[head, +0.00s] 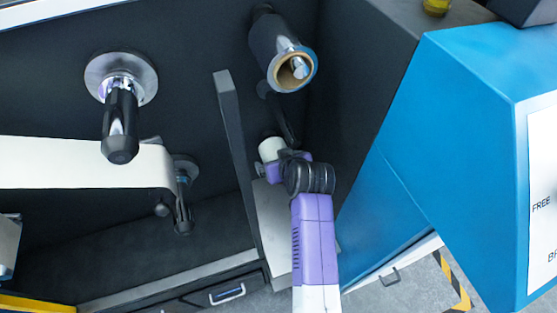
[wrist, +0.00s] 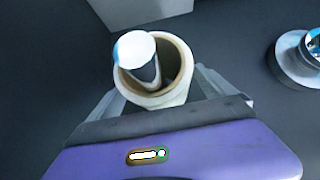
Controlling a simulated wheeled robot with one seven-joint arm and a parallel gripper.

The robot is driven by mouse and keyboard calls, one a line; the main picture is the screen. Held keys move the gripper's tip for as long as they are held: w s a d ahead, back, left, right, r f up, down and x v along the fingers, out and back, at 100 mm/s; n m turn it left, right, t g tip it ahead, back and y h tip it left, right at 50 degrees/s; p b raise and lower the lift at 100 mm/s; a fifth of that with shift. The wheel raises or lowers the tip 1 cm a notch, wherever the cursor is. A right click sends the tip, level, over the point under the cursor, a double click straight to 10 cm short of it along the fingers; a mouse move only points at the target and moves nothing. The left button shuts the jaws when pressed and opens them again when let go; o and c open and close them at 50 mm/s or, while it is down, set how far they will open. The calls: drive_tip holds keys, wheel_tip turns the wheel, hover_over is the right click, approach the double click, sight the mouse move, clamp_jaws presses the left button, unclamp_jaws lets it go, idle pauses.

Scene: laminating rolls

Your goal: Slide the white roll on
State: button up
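The white roll (wrist: 165,101), with a tan cardboard core, is at the tips of my gripper in the wrist view. A dark spindle (wrist: 147,72) with a bright white-and-blue end shows inside the core and sticks out past the rim at the upper left, so the roll is around it, off-centre. My gripper's two grey fingers lie against the roll's sides and look shut on it. In the head view my gripper (head: 270,166) is low in the machine bay with the white roll (head: 269,148) at its tip. The roll's far end is hidden.
A dark roll (head: 275,42) on a spindle is above. A flanged spindle (head: 121,105) is at left, over a white web (head: 80,163). A grey upright bar (head: 236,150) stands close left of my gripper; a blue cabinet (head: 455,110) is at right.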

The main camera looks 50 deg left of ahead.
drive_tip(key=v, duration=0.7)
drive_tip(key=shift+d+r, duration=0.1)
drive_tip(key=shift+d, duration=0.1)
drive_tip(key=shift+s+d+r, duration=0.1)
drive_tip(key=shift+d, duration=0.1)
